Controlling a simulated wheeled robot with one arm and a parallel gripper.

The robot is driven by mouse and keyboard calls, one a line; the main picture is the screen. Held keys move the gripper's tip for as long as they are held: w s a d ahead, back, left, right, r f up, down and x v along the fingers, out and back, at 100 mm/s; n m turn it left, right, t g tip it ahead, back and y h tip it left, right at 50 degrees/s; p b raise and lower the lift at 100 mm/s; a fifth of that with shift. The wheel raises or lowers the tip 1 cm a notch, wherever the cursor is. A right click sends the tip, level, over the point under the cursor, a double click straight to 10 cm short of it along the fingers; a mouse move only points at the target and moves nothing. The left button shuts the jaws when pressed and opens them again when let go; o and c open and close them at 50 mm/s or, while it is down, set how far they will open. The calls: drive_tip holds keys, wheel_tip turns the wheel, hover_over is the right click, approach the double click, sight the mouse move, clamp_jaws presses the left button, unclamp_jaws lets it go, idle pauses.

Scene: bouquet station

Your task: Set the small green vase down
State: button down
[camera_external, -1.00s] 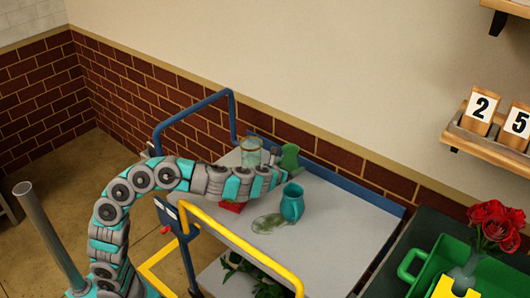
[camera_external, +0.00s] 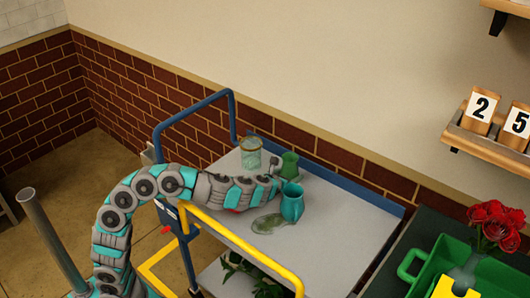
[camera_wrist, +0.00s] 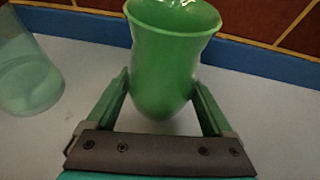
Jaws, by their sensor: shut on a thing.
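The small green vase (camera_external: 289,164) is upright at the back of the grey cart top (camera_external: 340,222). In the wrist view the vase (camera_wrist: 172,65) sits between the two fingers of my gripper (camera_wrist: 160,88), wide mouth up. My gripper (camera_external: 278,180) is shut on the vase and reaches it from the left, low over the cart.
A flat greenish patch or dish (camera_external: 267,223) lies near the front. The cart top's right side is clear.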

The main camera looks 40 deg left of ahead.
drive_tip(key=shift+f+b, duration=0.5)
drive_tip(key=shift+b, duration=0.05)
unclamp_jaws()
